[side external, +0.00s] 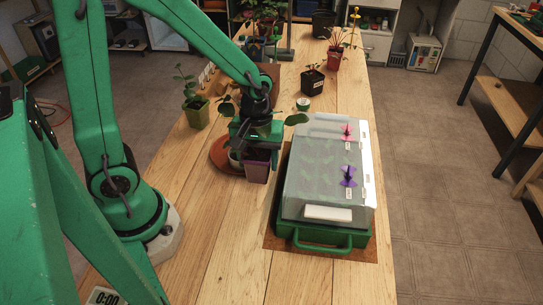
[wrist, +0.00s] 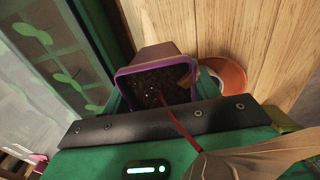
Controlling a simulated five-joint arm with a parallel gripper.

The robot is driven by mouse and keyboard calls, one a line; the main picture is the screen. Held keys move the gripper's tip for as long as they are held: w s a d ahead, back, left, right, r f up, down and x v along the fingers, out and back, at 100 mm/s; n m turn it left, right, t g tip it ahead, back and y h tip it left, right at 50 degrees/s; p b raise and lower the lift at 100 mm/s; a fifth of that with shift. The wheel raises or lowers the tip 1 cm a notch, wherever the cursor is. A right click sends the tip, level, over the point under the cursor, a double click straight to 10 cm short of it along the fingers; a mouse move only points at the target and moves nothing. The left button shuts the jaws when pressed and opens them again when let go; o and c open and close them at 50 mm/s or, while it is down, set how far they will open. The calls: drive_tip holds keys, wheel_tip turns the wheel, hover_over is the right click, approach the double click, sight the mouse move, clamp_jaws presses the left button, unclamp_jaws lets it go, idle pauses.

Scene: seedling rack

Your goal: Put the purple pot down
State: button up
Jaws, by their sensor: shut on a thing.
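The purple pot (side external: 257,172) hangs upright below my gripper (side external: 255,150), just left of the covered seedling rack. In the wrist view the purple pot (wrist: 150,56) sits between the green jaws, which are shut on it. Its purple rim, dark soil and a red stem show, and a large leaf (wrist: 255,160) droops across the near side. I cannot tell whether the pot's base touches the table.
The seedling rack (side external: 323,234) has a translucent lid (side external: 310,180) with pink and purple markers. A terracotta saucer (side external: 217,153) with a pale pot is close left of my gripper. A green pot (side external: 196,113) and a black pot (side external: 312,82) stand farther back.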

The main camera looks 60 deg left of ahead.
sight(258, 171)
drive_tip(key=shift+f, duration=1.9)
drive_tip(key=shift+f, duration=0.1)
drive_tip(key=o, duration=1.1)
drive_tip(key=shift+r, duration=6.1)
drive_tip(key=shift+s+r, duration=0.1)
